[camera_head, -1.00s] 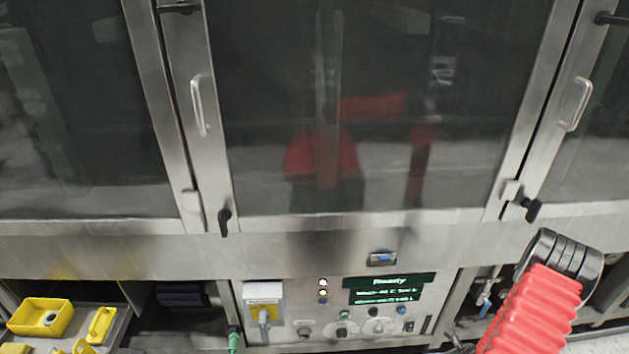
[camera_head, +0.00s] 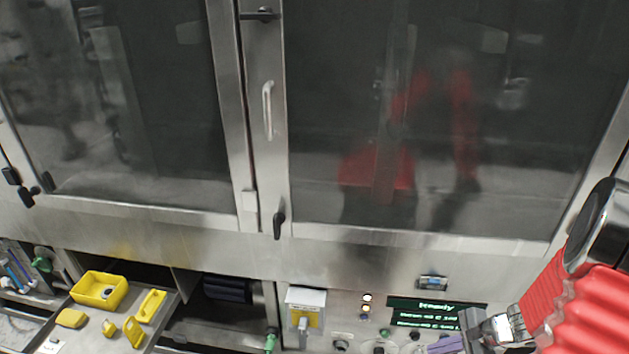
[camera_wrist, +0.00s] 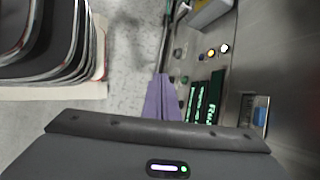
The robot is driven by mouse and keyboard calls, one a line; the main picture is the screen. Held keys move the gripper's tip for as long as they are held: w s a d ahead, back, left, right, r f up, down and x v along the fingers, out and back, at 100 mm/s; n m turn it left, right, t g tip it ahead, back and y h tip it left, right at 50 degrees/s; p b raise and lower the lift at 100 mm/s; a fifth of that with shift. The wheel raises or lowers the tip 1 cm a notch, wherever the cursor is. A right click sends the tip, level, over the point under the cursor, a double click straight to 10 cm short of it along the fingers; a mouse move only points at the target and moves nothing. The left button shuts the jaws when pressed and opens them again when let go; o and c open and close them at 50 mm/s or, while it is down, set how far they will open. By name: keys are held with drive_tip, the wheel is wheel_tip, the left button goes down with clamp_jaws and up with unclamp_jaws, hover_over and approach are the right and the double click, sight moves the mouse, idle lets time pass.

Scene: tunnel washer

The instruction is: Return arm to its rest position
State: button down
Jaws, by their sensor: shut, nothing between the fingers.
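My arm (camera_head: 590,290), in a red ribbed sleeve, is bent at the right edge of the head view. My gripper (camera_head: 446,345) shows at the bottom of that view, with its purple fingers in front of the control panel. In the wrist view my gripper (camera_wrist: 163,98) has its purple fingers together and empty. I cannot tell the gap between the fingers and the panel.
The washer's glass door (camera_head: 420,110) fills the upper part. The lit control panel (camera_head: 345,315) is below it. A pulled-out tray (camera_head: 165,315) with several yellow parts, including a yellow box (camera_head: 99,290), is at lower left. Grey floor (camera_wrist: 130,40) shows in the wrist view.

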drive_tip(key=s+a+r+n+h, duration=0.2)
drive_tip(key=a+r+n, duration=0.4)
drive_tip(key=r, duration=0.4)
drive_tip(key=s+a+r+n+t+h, duration=0.1)
drive_tip(key=s+a+r+n, duration=0.4)
drive_tip(key=r, duration=0.6)
drive_tip(key=s+a+r+n+h, duration=0.2)
drive_tip(key=s+a+r+n, duration=0.1)
drive_tip(key=a+r+n, duration=0.4)
wheel_tip(320, 180, up, 3)
drive_tip(key=shift+s+a+r+n+t+h, duration=0.2)
drive_tip(key=shift+s+a+n+t+h, duration=0.15)
drive_tip(key=shift+a, duration=0.2)
drive_tip(key=shift+s, duration=0.15)
